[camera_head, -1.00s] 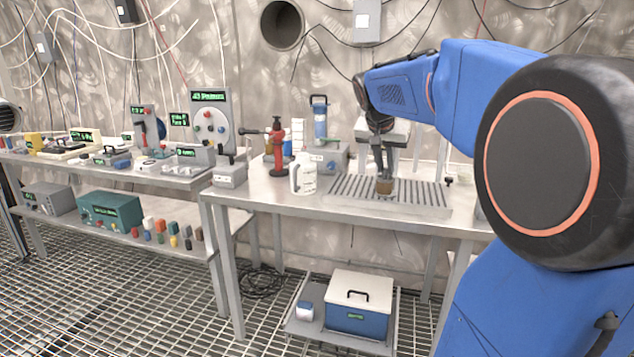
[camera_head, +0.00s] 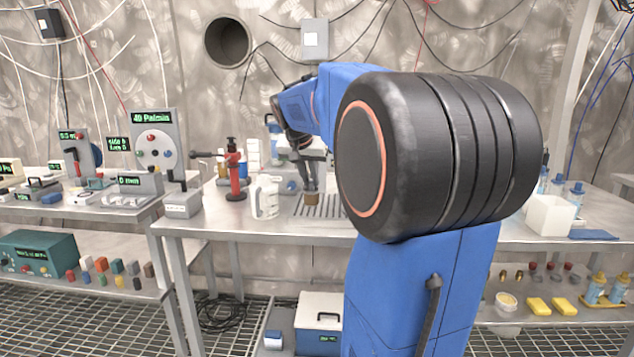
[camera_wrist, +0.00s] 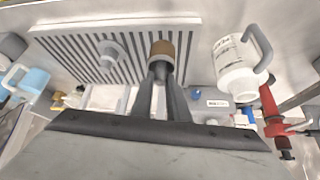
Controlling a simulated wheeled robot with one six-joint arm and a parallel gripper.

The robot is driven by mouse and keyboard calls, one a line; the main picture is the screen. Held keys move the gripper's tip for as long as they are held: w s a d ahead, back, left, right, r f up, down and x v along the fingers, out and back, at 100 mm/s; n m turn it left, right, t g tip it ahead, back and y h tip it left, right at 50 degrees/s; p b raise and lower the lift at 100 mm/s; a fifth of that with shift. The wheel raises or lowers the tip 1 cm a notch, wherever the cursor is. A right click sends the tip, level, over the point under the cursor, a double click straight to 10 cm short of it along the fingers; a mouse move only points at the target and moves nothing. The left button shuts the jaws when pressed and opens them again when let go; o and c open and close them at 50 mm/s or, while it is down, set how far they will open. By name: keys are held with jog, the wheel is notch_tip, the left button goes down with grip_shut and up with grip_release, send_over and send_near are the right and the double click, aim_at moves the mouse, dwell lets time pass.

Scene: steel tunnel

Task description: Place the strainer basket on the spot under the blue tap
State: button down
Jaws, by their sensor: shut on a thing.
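My gripper (camera_head: 311,190) is shut on a small brown-and-grey strainer basket (camera_head: 311,199), held over the left part of the slatted drip tray (camera_head: 330,211). In the wrist view the basket (camera_wrist: 162,48) is at the fingertips, over the slats near one end of the tray (camera_wrist: 75,50). I cannot tell whether it touches the slats. A blue knob (camera_head: 291,187), perhaps the blue tap, is on the grey unit behind the tray; it also seems to show in the wrist view (camera_wrist: 195,96). My arm hides the tray's right side.
A white jug (camera_head: 265,197) stands close left of the tray, with a red hand tool (camera_head: 235,172) beyond it. A grey round fitting (camera_wrist: 110,50) shows over the slats in the wrist view. A white bin (camera_head: 549,214) stands at the bench's right.

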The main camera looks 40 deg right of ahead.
jog(key=shift+w+d+f, duration=0.6)
jog(key=shift+w+d, duration=0.1)
jog(key=shift+d, duration=0.6)
jog(key=shift+w+d+f, duration=0.55)
jog(key=shift+w+d, duration=0.2)
jog(key=shift+d, duration=0.55)
jog(key=shift+w+d+f, duration=0.6)
jog(key=shift+w+d, duration=0.1)
jog(key=shift+d, duration=0.6)
jog(key=shift+f, duration=0.15)
jog(key=c, duration=1.7)
grip_release()
jog(key=shift+r, duration=0.2)
jog(key=v, duration=1.2)
jog(key=shift+w, duration=0.1)
